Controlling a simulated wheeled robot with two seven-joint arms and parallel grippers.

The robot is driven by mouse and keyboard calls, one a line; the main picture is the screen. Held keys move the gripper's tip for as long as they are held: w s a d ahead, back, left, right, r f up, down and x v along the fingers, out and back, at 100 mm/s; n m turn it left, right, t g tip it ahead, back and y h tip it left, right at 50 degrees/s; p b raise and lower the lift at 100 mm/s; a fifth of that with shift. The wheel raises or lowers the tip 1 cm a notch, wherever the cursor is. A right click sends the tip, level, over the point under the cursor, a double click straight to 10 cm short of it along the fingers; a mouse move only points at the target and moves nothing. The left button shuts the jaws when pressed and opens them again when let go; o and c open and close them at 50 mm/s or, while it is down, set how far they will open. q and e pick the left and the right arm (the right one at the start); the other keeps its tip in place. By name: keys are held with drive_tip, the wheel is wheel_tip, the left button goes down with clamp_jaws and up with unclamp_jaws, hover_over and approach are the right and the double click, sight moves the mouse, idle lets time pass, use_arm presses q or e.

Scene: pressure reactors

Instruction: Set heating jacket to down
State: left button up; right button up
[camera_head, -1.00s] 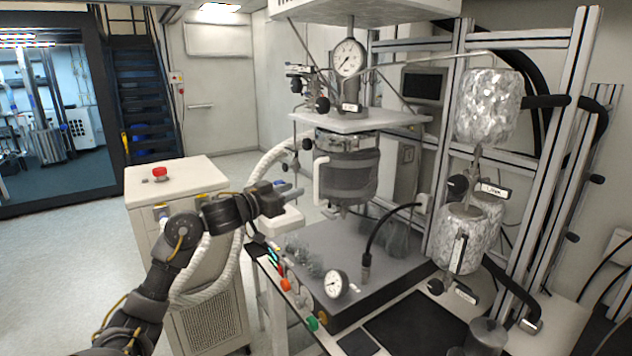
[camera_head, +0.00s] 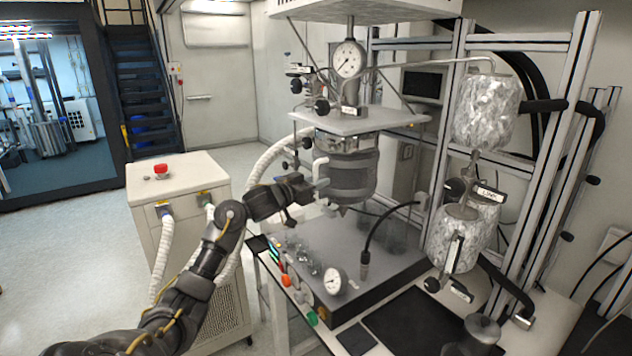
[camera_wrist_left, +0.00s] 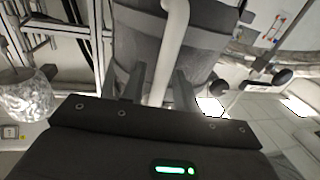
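The heating jacket (camera_head: 354,174) is a dark grey band around the reactor vessel, below the steel collar (camera_head: 347,143) and the white plate. A white handle (camera_head: 319,168) stands out from its left side. My left gripper (camera_head: 316,187) is at this handle. In the left wrist view the grey jacket (camera_wrist_left: 135,52) fills the upper middle, and the white handle (camera_wrist_left: 172,45) runs down between the two fingers of my left gripper (camera_wrist_left: 157,88). The fingers are apart, with a gap beside the handle, so the gripper looks open around it. My right gripper is out of view.
A grey base (camera_head: 350,255) with a small gauge (camera_head: 333,281) and coloured knobs lies under the vessel. Foil-wrapped vessels (camera_head: 487,110) hang on the metal frame at right. A white cabinet (camera_head: 180,190) with a red button stands at left, its white hoses near my arm.

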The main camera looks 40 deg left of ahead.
use_arm(q)
clamp_jaws()
wheel_tip(320, 180, down, 16)
drive_tip(key=b, duration=0.7)
drive_tip(key=shift+r, duration=0.15)
drive_tip(key=shift+d, duration=0.15)
unclamp_jaws()
drive_tip(key=shift+o, duration=0.6)
drive_tip(key=shift+a, duration=0.2)
drive_tip(key=shift+r, duration=0.1)
